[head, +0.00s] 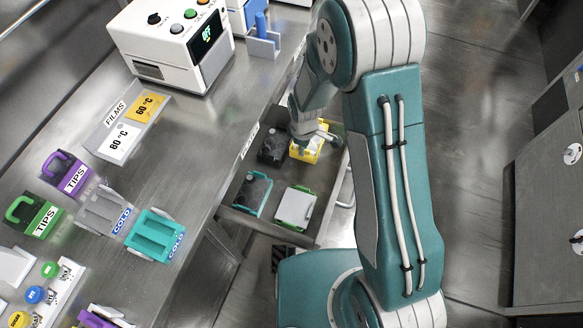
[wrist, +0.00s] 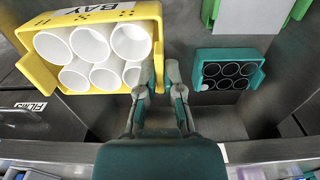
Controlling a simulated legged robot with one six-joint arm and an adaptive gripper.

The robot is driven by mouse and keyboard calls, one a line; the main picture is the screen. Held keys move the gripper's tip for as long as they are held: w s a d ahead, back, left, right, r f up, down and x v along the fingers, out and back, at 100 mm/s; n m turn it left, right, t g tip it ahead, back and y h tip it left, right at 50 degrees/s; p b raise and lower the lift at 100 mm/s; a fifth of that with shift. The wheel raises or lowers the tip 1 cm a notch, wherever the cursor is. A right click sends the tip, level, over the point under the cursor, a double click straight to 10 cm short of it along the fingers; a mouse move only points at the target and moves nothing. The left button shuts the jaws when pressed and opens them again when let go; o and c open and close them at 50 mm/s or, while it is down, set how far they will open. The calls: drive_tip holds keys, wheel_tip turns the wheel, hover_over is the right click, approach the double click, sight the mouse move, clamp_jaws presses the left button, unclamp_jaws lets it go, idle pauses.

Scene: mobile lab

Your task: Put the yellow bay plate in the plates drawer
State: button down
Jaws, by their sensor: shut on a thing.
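The yellow bay plate (head: 303,155) shows over the far right part of the open drawer (head: 284,236). In the wrist view, the yellow bay plate (wrist: 45,72) has several white round wells and a BAY label. My gripper (head: 316,138) is shut on it at one side. In the wrist view, my gripper's fingertips (wrist: 161,72) are at the plate's right end, and the grip itself is partly hidden. The plate looks roughly level. I cannot tell whether it touches the drawer floor.
The drawer also holds a black plate (head: 272,147), a teal-edged dark plate (head: 252,193) and a grey plate with green ends (head: 295,207).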

sight(300, 159)
drive_tip(key=f, duration=0.6)
drive_tip(key=shift+a+f, duration=0.15)
drive_tip(key=shift+a, duration=0.15)
drive_tip(key=f, duration=0.3)
drive_tip(key=shift+d+f, duration=0.25)
drive_tip(key=shift+f, duration=0.05)
drive_tip(key=shift+a, duration=0.1)
drive_tip(key=c, duration=0.8)
unclamp_jaws()
wheel_tip(300, 159, up, 12)
drive_tip(key=shift+s+r, duration=0.1)
drive_tip(key=shift+r, duration=0.05)
